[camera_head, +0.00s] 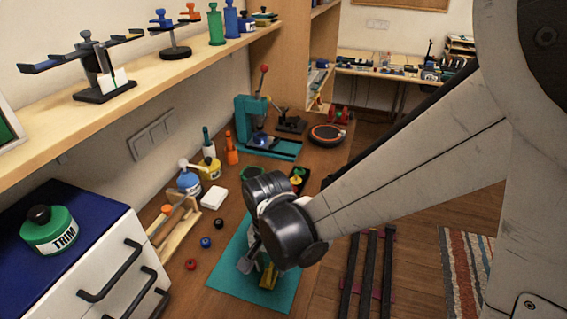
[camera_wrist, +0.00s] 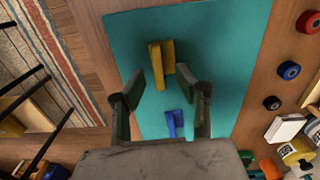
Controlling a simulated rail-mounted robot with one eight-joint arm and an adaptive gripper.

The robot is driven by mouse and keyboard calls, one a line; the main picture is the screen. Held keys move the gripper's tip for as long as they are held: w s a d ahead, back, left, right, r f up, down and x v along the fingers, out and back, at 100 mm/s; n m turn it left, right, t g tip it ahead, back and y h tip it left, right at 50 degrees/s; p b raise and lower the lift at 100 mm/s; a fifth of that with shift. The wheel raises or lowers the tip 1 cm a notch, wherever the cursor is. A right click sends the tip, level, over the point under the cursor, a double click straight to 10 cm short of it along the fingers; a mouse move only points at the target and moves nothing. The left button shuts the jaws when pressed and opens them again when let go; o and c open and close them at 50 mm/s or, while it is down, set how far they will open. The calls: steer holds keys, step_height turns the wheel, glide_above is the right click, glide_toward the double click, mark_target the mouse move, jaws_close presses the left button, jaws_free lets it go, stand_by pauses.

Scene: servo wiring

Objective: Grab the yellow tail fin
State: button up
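The yellow tail fin (camera_wrist: 156,64) lies on the teal mat (camera_wrist: 225,60) and looks like two joined upright yellow plates in the wrist view. In the head view the yellow fin (camera_head: 268,275) shows just below my gripper, partly covered. My gripper (camera_wrist: 160,75) is open, with one finger on each side of the fin's near end. The right fingertip looks very close to the fin; I cannot tell whether it touches. A small blue part (camera_wrist: 174,123) lies on the mat between the finger bases. In the head view my wrist hides most of the fingers.
Red, blue and black tape-like rolls (camera_wrist: 289,70) lie right of the mat in the wrist view. A white box (camera_head: 214,197), bottles (camera_head: 209,168) and a teal press (camera_head: 268,135) stand farther back. A white drawer cabinet (camera_head: 105,270) is at left. Bare mat lies around the fin.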

steer(key=shift+f, duration=1.4)
steer(key=shift+c, duration=0.3)
jaws_close()
